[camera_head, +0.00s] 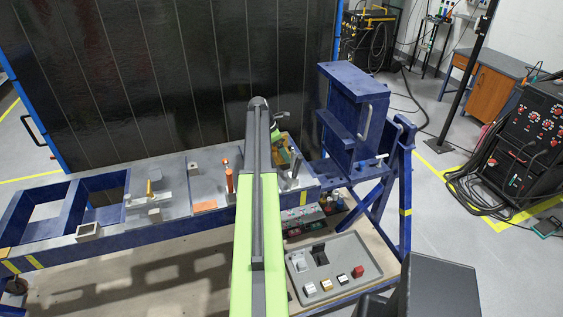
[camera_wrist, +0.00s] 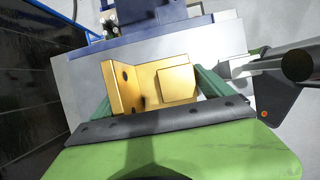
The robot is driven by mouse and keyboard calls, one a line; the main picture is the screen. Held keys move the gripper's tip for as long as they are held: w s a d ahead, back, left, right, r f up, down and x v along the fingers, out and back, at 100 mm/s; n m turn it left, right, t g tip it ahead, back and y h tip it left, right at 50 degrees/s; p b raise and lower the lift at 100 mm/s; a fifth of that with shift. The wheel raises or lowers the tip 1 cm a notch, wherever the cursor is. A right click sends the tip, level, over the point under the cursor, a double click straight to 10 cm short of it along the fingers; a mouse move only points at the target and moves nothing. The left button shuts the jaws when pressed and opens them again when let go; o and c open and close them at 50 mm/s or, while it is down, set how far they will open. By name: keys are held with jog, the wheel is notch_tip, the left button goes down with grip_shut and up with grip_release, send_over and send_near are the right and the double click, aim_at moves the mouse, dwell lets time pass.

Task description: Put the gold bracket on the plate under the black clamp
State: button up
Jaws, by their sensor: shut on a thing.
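The gold bracket (camera_wrist: 120,92) is an L-shaped piece with holes in its upright flange and a square raised block. My gripper (camera_wrist: 155,88) has its green fingers on either side of it and is shut on it. In the head view my gripper (camera_head: 280,150) is over the right end of the blue bench, partly hidden by my arm. The black clamp (camera_head: 295,168) stands just right of it. In the wrist view a grey rod with a dark end, likely part of the clamp (camera_wrist: 298,64), lies right of the bracket. The grey plate (camera_wrist: 82,75) shows beneath the bracket; the gap cannot be told.
An orange clamp (camera_head: 229,179) and a yellow clamp (camera_head: 151,190) stand farther left on the bench. A blue upright fixture (camera_head: 345,115) rises at right. A grey tray (camera_head: 360,258) with small blocks is in front. A dark panel wall (camera_head: 150,80) stands behind.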

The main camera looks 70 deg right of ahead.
notch_tip(320, 180, down, 4)
jog(key=b, duration=0.4)
jog(key=shift+r, duration=0.3)
jog(key=shift+f, duration=0.1)
jog(key=o, duration=1.7)
jog(key=p+v, duration=1.1)
jog(key=v, duration=0.1)
jog(key=shift+p, duration=0.3)
